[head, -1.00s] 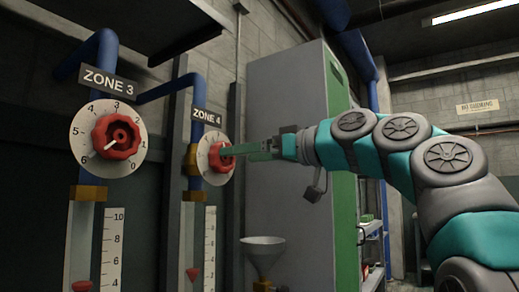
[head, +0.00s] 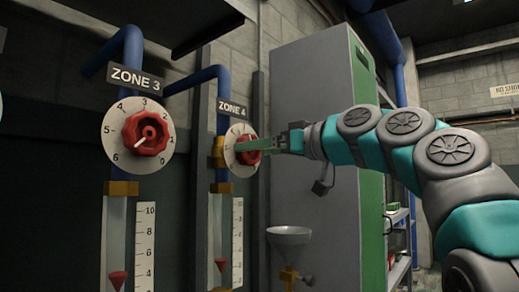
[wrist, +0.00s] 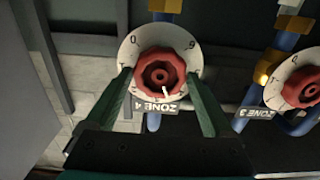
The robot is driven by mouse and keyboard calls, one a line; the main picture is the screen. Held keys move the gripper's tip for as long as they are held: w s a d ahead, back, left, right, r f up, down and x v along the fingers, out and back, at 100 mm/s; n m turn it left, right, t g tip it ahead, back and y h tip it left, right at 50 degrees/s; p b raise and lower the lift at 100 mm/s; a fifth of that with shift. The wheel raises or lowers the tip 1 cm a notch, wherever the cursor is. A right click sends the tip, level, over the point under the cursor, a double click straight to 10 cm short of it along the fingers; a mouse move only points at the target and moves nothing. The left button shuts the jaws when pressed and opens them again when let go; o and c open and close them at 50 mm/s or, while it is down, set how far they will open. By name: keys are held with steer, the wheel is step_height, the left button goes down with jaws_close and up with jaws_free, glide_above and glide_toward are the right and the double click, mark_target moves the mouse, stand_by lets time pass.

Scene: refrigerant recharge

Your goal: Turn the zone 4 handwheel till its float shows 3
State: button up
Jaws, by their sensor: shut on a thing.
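The red zone 4 handwheel (head: 248,150) sits on a white numbered dial (head: 230,153) under the ZONE 4 sign (head: 232,107). My gripper (wrist: 160,80) is shut on this handwheel (wrist: 160,74), one green finger on each side of it. The wrist view is upside down. There, the wheel's white pointer (wrist: 167,93) points towards the sign; the number at its tip is not readable. In the head view the gripper covers the dial's right part. The zone 4 red float (head: 221,264) is low in its tube beside a scale (head: 238,240) whose figures are too small to read surely.
The zone 3 handwheel (head: 146,133) is to the left, with its own float (head: 117,280) and scale (head: 145,245). A funnel (head: 289,236) stands below my arm. A grey cabinet (head: 312,120) is right behind the zone 4 pipework.

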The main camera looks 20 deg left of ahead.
steer(key=shift+c, duration=0.6)
steer(key=shift+m, duration=0.3)
steer(key=shift+m, duration=0.4)
steer(key=o, duration=1.3)
steer(key=shift+f, duration=0.1)
steer(key=b+v, duration=0.2)
steer(key=v, duration=0.5)
